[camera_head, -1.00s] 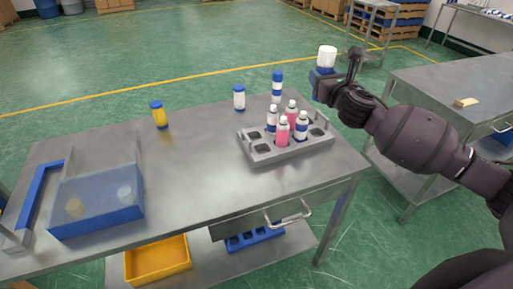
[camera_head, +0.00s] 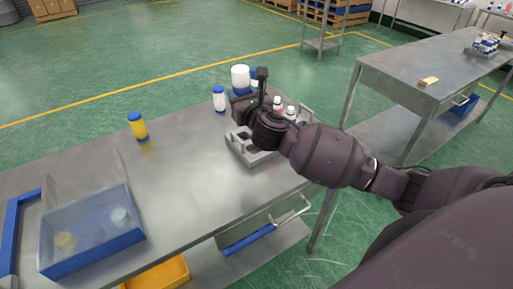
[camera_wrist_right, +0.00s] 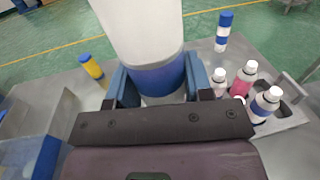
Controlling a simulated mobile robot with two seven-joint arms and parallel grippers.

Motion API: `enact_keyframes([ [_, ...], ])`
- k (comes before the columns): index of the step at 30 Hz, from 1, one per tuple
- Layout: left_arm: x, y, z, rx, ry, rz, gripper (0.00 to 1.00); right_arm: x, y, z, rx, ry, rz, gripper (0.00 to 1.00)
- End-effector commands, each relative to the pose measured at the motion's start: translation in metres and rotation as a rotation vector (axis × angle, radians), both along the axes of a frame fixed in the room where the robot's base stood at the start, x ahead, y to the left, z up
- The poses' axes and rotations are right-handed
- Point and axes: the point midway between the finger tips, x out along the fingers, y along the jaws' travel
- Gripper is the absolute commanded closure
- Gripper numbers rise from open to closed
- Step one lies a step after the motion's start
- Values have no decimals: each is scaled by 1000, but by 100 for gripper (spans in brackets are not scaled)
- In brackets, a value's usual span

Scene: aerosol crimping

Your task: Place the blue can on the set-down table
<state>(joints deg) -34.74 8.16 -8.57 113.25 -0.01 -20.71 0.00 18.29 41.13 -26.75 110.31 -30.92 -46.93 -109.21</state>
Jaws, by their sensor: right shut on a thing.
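My right gripper (camera_head: 241,95) is shut on a white can with a blue band, the blue can (camera_head: 240,77). The can stands up between the blue fingers, held above the near steel table (camera_head: 180,190). In the right wrist view the blue can (camera_wrist_right: 145,40) fills the top middle, with the finger pads (camera_wrist_right: 157,84) on both sides of its blue band. The grey rack (camera_head: 240,150) with several bottles lies partly hidden behind my right arm. My left gripper is not in view. Which table is the set-down table is not marked.
A white bottle with a blue cap (camera_head: 219,99) and a yellow bottle (camera_head: 137,125) stand left of the rack. A blue bin with clear walls (camera_head: 95,245) is at the left. Another steel table (camera_head: 385,75) stands at the right, with a small tan block (camera_head: 429,81).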

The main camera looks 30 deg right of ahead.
Motion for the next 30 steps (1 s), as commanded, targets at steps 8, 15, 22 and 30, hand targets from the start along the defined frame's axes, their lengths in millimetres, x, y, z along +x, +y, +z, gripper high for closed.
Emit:
enact_keyframes([
  [8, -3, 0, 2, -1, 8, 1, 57, -21, 78, -4, 12, -2, -33, 81],
  [15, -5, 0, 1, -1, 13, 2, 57, -34, 113, 0, 18, -1, -57, 81],
  [22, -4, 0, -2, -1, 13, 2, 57, -37, 120, -17, 17, 2, -63, 81],
  [30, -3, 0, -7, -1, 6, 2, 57, -37, 119, -77, 16, 3, -64, 81],
])
